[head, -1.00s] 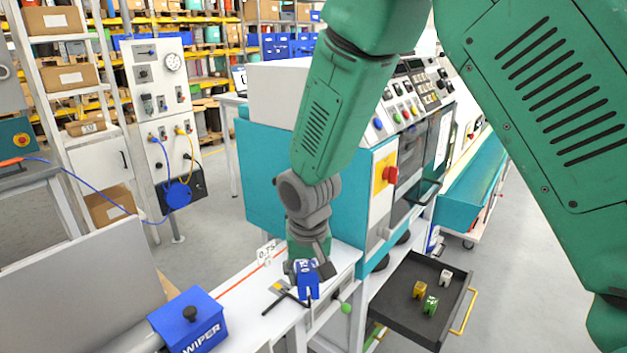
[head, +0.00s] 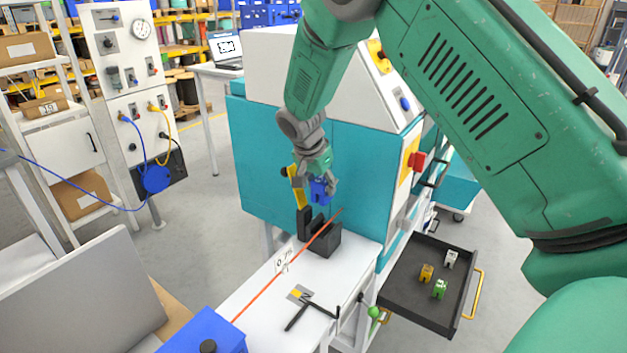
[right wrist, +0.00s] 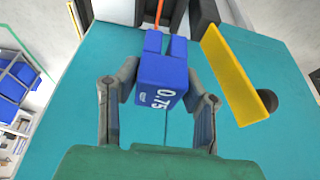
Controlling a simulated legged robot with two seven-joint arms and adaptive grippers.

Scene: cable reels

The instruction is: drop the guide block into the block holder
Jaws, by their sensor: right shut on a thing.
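The blue guide block (head: 320,191), marked 0.75 in the right wrist view (right wrist: 162,82), is held in my right gripper (head: 322,186). The gripper's fingers (right wrist: 160,105) stand on either side of it. The black block holder (head: 325,243) sits at the far end of the white bench, with an orange cable running over it. The block hangs above the holder, apart from it. In the right wrist view, dark holder parts (right wrist: 204,14) show at the top edge, only partly in frame. My left gripper is not in view.
A yellow bar (head: 299,190) with a black knob stands raised beside the gripper; it is close in the right wrist view (right wrist: 238,80). The teal machine (head: 262,150) rises just behind. A dark drawer (head: 408,299) holds yellow, green and white blocks. A blue wiper box (head: 205,335) is in front.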

